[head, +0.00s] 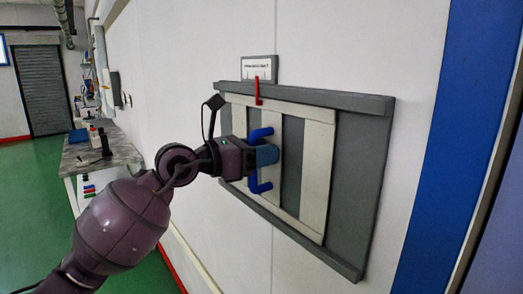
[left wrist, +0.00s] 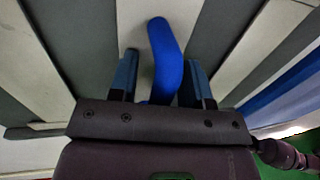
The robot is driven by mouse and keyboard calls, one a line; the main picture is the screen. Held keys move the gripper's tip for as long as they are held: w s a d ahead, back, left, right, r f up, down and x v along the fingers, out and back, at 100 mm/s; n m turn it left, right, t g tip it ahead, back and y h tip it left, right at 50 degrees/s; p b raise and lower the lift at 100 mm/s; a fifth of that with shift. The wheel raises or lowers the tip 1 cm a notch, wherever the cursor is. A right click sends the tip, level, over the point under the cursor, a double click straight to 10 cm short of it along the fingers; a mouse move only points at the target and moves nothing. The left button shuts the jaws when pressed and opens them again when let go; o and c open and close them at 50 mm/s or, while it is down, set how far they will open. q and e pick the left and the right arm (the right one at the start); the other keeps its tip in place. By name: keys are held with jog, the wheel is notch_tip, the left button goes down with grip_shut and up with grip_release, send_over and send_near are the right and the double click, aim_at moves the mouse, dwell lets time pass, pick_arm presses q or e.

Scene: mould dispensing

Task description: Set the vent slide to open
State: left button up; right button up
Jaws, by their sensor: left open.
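The vent slide (head: 317,175) is a panel of light slats in a grey frame (head: 345,100) on the white wall, with grey strips showing between the slats. Its blue bar handle (head: 262,133) stands out from a slat on the left part. A red pointer (head: 258,92) stands at the top, below a small label plate (head: 260,68) whose writing is too small to read. My left gripper (head: 266,155) is open at the handle. In the left wrist view the handle (left wrist: 167,55) lies between the two spread fingers, with a gap visible on both sides. My right gripper is not seen.
A blue wall stripe (head: 440,140) runs down to the right of the vent. A workbench (head: 115,150) with small items stands at the left, beyond my arm. Green floor (head: 30,190) is open at the far left, toward a grey shutter door (head: 42,90).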

pick_arm(q)
jog(key=shift+c, duration=0.8)
grip_shut()
jog(key=shift+w+a, duration=0.1)
jog(key=shift+w, duration=0.05)
jog(key=w+a+b, duration=0.2)
jog(key=w+a, duration=0.1)
jog(key=w, duration=0.1)
jog(key=shift+w+a+b, duration=0.35)
jog(key=shift+w+b, duration=0.05)
jog(key=shift+c, duration=0.3)
grip_release()
jog(key=shift+o, duration=1.1)
jog(key=shift+w, duration=0.15)
jog(key=shift+a, duration=0.1)
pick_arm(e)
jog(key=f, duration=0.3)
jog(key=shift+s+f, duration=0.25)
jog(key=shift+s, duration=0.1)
